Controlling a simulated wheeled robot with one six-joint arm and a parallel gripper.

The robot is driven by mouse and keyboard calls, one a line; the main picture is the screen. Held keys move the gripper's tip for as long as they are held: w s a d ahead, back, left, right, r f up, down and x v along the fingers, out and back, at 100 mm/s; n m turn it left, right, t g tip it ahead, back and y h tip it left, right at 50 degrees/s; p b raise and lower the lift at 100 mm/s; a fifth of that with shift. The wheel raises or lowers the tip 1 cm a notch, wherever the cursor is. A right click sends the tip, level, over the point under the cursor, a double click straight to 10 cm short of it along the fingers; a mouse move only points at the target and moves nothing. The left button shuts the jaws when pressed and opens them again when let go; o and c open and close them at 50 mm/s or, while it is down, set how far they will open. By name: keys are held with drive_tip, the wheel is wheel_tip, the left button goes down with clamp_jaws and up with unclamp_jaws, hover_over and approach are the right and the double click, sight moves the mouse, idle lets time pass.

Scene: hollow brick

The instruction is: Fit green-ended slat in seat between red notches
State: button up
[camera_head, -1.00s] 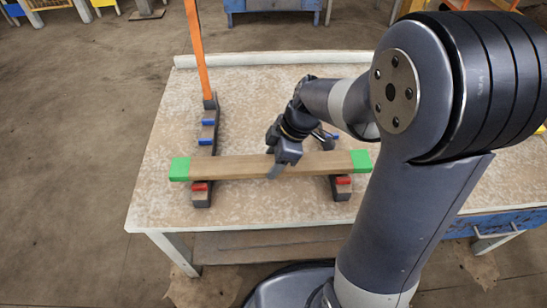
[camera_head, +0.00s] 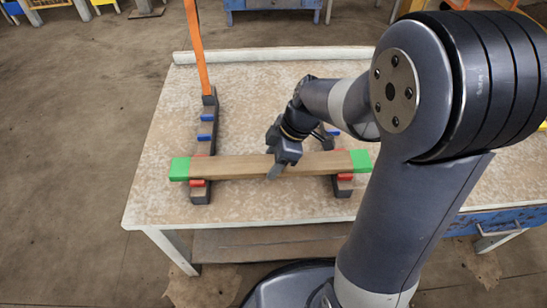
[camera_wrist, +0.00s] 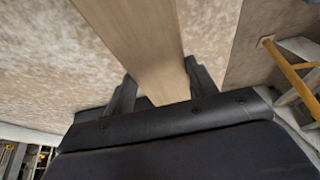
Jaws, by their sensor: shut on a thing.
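The wooden slat (camera_head: 235,166) with green ends (camera_head: 179,169) lies crosswise over two dark stepped rails, the left rail (camera_head: 201,197) and the right rail (camera_head: 343,190). Red notch blocks show at the slat's near edge on the left (camera_head: 197,183) and on the right (camera_head: 345,177). A sliver of red also shows at its far edge on the left rail. I cannot tell whether the slat rests on the rails or is just above them. My gripper (camera_head: 275,172) is shut on the slat near its middle; the wrist view shows the slat (camera_wrist: 135,50) between both fingers.
Blue notch blocks (camera_head: 206,127) sit farther back on the rails. An orange upright (camera_head: 195,50) rises at the left rail's far end. The pale table (camera_head: 160,205) is clear around the rails, with a raised strip (camera_head: 250,57) along its back.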

drive_tip(key=o, duration=1.3)
drive_tip(key=p+v, duration=0.3)
drive_tip(key=v, duration=0.7)
drive_tip(key=shift+d+r, duration=0.2)
drive_tip(key=shift+r, duration=0.15)
drive_tip(key=b+x, duration=0.3)
drive_tip(key=x, duration=0.8)
drive_tip(key=shift+r+p, duration=0.3)
drive_tip(key=shift+r, duration=0.05)
drive_tip(key=shift+f, duration=0.2)
